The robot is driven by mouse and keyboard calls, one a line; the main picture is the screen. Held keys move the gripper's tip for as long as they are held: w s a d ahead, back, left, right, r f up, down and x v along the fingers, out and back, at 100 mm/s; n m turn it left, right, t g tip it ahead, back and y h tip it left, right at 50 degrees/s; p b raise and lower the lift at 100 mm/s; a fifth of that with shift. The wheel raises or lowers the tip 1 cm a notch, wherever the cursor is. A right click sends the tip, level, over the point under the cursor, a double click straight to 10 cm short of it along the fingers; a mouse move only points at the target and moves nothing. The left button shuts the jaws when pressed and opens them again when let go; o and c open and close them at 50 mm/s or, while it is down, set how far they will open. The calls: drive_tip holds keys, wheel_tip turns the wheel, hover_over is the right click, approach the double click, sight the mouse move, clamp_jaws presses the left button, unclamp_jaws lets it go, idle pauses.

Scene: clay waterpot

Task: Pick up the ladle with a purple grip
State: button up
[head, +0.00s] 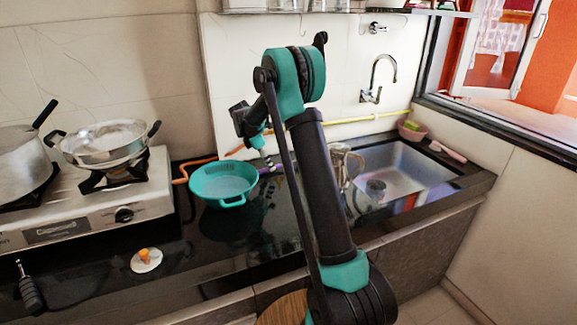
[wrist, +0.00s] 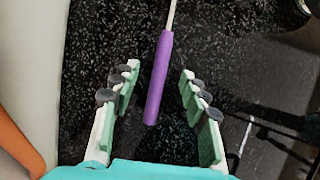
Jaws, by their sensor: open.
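The ladle's purple grip (wrist: 159,80) shows in the wrist view, with a thin pale shaft (wrist: 172,14) running out of the top edge; its bowl is out of view. The grip lies over the black speckled counter. My gripper (wrist: 160,72) is open, with one finger on each side of the grip and visible gaps to both. In the head view my gripper (head: 264,157) is low over the counter, just right of the teal colander. A small bit of purple (head: 271,169) shows beside it; the rest of the ladle is hidden or too small to tell.
The teal colander (head: 222,181) stands close left of my gripper. An orange hose (head: 197,160) runs behind it along the wall. A stove (head: 85,215) with pots is at left, a sink (head: 410,178) at right. A small white dish (head: 146,262) lies in front.

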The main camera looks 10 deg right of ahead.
drive_tip(key=shift+x, duration=1.05)
drive_tip(key=shift+c, duration=0.6)
clamp_jaws()
drive_tip(key=shift+r, duration=0.15)
wheel_tip(320, 180, up, 20)
